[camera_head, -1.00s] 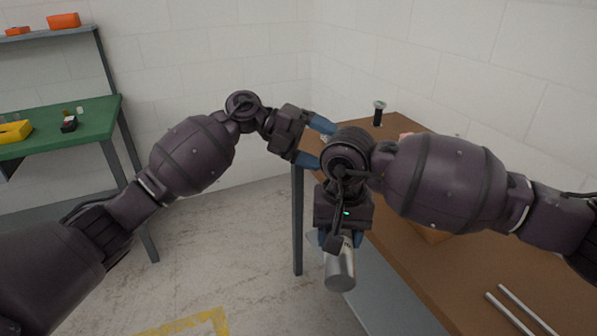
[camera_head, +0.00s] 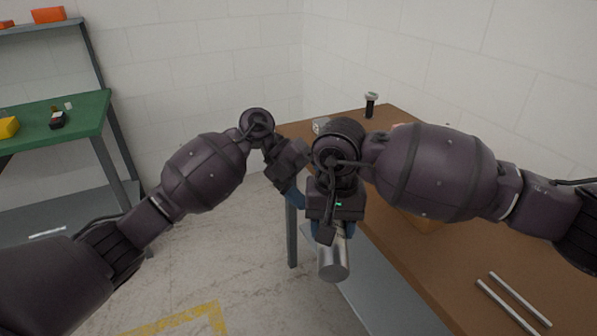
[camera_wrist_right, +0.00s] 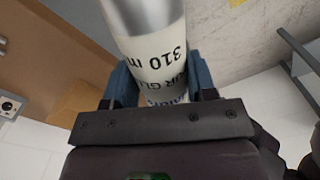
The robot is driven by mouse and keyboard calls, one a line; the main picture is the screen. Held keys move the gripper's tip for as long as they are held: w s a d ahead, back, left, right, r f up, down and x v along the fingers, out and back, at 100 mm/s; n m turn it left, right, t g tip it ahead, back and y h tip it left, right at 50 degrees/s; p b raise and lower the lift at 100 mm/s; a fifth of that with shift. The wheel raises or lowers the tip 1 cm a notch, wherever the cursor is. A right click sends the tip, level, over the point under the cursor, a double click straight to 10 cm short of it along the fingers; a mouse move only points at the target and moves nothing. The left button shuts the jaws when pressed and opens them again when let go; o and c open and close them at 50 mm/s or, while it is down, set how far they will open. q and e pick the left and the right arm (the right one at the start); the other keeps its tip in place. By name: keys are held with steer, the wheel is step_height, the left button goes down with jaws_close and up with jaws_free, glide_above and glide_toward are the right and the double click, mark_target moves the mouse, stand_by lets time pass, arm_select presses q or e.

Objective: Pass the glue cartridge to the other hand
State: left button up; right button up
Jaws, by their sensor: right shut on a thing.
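The glue cartridge (camera_head: 333,262) is a pale tube with a silver end and dark print. My right gripper (camera_head: 332,233) is shut on it, and its silver end points down and toward me, in front of the brown table's edge. In the right wrist view the cartridge (camera_wrist_right: 158,60) lies between the two blue fingers of the right gripper (camera_wrist_right: 160,85), with "310 m" readable. My left gripper (camera_head: 298,196) is just left of the right wrist and angled down toward it. One blue finger shows; the rest is hidden behind my right gripper, so its opening is unclear.
The brown table (camera_head: 465,265) on the right carries two metal rods (camera_head: 512,300), a dark upright object with a pale top (camera_head: 371,105) and a small grey item (camera_head: 320,125). A green bench (camera_head: 85,120) stands at the left. The floor between is open.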

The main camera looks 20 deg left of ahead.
arm_select(q)
steer(key=shift+x, duration=2.85)
steer(key=shift+c, duration=0.3)
steer(key=c, duration=1)
steer(key=shift+r, duration=0.1)
steer(key=shift+c, duration=0.9)
arm_select(e)
steer(key=o, duration=1.2)
steer(key=shift+r, duration=0.1)
